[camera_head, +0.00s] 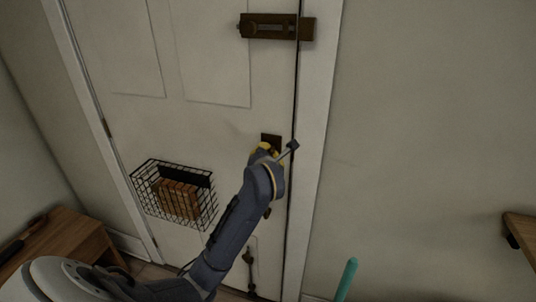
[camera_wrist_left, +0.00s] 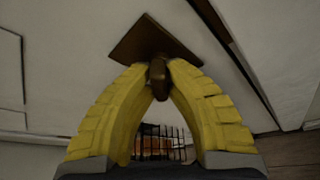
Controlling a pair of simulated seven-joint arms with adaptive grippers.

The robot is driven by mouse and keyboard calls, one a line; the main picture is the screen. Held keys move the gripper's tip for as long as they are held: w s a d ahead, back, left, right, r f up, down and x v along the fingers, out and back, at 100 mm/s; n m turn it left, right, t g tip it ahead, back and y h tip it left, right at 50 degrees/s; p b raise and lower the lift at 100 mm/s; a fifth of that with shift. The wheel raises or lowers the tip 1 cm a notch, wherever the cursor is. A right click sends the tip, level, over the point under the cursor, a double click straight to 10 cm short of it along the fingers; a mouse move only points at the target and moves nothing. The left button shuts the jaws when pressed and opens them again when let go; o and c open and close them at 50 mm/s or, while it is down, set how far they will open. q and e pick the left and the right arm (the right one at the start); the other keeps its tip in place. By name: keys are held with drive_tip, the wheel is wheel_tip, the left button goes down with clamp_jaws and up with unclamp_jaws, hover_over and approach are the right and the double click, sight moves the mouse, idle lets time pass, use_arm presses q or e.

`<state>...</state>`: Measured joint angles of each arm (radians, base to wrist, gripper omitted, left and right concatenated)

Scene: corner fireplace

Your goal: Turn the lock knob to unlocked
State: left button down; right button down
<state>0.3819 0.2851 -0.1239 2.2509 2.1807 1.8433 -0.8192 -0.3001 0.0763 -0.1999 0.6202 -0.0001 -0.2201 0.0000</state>
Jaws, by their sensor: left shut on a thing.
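The lock knob (camera_wrist_left: 158,78) is a small dark brown piece standing out from a brown square plate (camera_wrist_left: 140,42) on the white door. In the left wrist view my left gripper (camera_wrist_left: 160,72) has its two yellow fingertips shut on the knob, one on each side. In the head view the plate (camera_head: 271,139) shows just above my left gripper (camera_head: 265,151), near the door's right edge; the knob is hidden there by the gripper. My right gripper is not in view.
A brown slide bolt (camera_head: 270,27) sits high on the door (camera_head: 200,120). A black wire basket (camera_head: 147,193) holding brown items hangs left of my arm. A wooden table (camera_head: 62,243) stands at lower left. A teal rod (camera_head: 347,278) and a wooden edge (camera_head: 522,232) are at right.

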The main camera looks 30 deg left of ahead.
use_arm(q)
drive_tip(key=n+h, duration=0.3)
drive_tip(key=n, duration=0.1)
drive_tip(key=shift+n+t+h, duration=0.3)
drive_tip(key=shift+n, duration=0.3)
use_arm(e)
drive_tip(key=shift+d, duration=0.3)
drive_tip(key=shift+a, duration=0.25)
use_arm(q)
drive_tip(key=c, duration=1.4)
unclamp_jaws()
drive_tip(key=v, duration=0.7)
drive_tip(key=shift+s+r, duration=0.15)
drive_tip(key=shift+s, duration=0.05)
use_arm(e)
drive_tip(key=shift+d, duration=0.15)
